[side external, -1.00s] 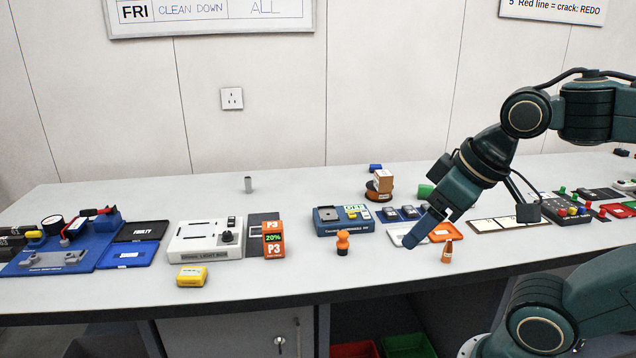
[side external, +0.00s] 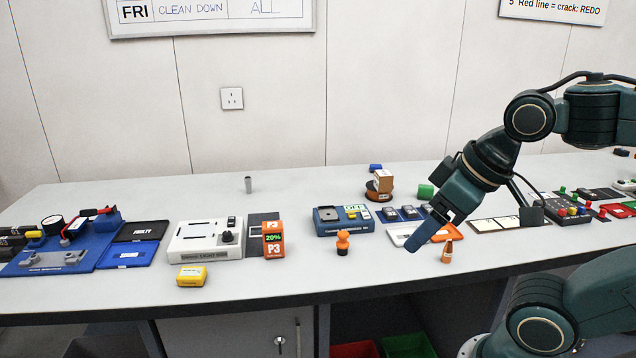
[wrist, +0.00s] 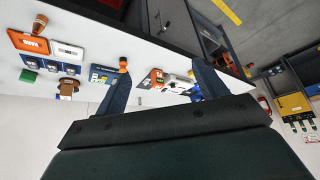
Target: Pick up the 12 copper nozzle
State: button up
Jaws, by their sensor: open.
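A small copper-coloured tapered nozzle (side external: 447,252) stands upright near the front edge of the bench, just right of my gripper in the side view. Its marking is too small to read. It also shows at the upper left of the wrist view (wrist: 39,24), outside the space between my fingers. My gripper (side external: 412,249) hangs tilted down and left above the bench, with its fingertips left of the nozzle in the picture. In the wrist view the two blue fingers (wrist: 160,70) are wide apart with nothing held between them.
Behind the nozzle lie an orange tray (side external: 441,236) and a white tray (side external: 400,238). An orange knobbed object (side external: 343,243) stands to the left, before a blue device (side external: 345,226). A grey cylinder (side external: 248,186) stands farther back. The bench front between the yellow block (side external: 192,276) and orange knob is clear.

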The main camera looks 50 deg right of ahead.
jog(key=c, duration=0.5)
jog(key=n+g+h, duration=0.2)
jog(key=n+g, duration=0.4)
jog(key=n, duration=1)
send_over(448, 242)
jog(key=a, duration=0.2)
notch_tip(448, 242, down, 11)
jog(key=shift+w+d+r, duration=0.1)
jog(key=shift+w+d, duration=0.05)
jog(key=shift+d, duration=0.1)
jog(key=shift+d+f, duration=0.2)
jog(key=shift+f, duration=1.2)
jog(key=shift+d+f, duration=0.2)
jog(key=shift+f, duration=1.25)
jog(key=shift+d+f, duration=0.2)
jog(key=shift+f, duration=1.2)
